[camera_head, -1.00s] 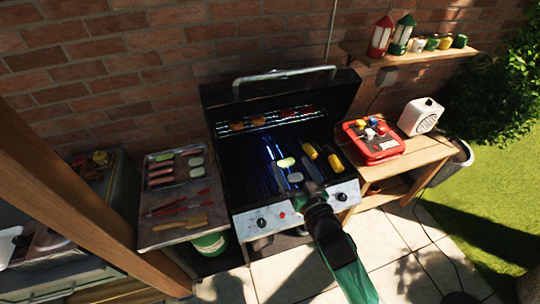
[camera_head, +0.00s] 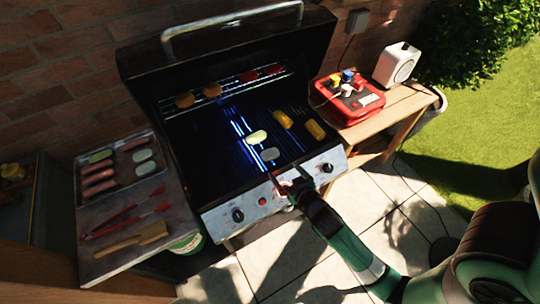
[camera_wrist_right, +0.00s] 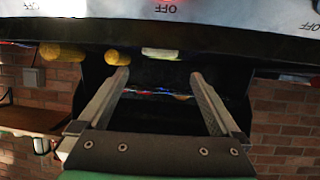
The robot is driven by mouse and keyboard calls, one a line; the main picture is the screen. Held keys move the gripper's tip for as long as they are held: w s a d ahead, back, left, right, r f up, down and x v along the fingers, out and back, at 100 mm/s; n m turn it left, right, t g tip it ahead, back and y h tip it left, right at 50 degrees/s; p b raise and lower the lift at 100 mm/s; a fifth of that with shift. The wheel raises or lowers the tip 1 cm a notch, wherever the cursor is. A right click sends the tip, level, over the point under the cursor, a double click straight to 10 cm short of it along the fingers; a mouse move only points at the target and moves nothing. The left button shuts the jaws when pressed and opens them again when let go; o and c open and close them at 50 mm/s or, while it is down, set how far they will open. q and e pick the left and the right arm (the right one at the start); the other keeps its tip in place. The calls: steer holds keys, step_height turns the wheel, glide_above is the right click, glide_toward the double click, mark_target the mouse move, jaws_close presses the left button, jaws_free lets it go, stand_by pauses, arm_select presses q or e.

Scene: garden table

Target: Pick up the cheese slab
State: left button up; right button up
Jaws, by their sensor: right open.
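A small whitish-grey slab (camera_head: 270,154), which looks like the cheese slab, lies on the grill grate near the front. A pale yellow-green piece (camera_head: 256,137) lies just behind it, apart from the gripper. My right gripper (camera_head: 285,187) is at the grill's front edge by the control panel, short of the slab. In the right wrist view the gripper (camera_wrist_right: 160,75) is open with nothing between its fingers. One pale piece (camera_wrist_right: 161,53) shows beyond the fingertips there; I cannot tell which of the two it is. My left gripper is not in view.
Two yellow corn cobs (camera_head: 315,130) lie right of the slab. The raised grill lid (camera_head: 225,45) stands behind. A tray (camera_head: 127,181) of sausages and slices, with red tongs (camera_head: 125,215), is on the left side table. A red case (camera_head: 347,103) is at right.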

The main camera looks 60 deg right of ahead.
steer(key=b, duration=0.1)
glide_toward(271, 153)
steer(key=x, duration=0.3)
steer(key=shift+w+a+f, duration=0.1)
steer(key=shift+a+f, duration=0.05)
steer(key=shift+f, duration=0.2)
steer(key=x, duration=0.1)
steer(key=b+x, duration=0.1)
steer(key=x, duration=0.3)
steer(key=shift+w+d+r, duration=0.1)
steer(key=shift+d+r, duration=0.1)
steer(key=shift+d, duration=0.05)
steer(key=c, duration=1.1)
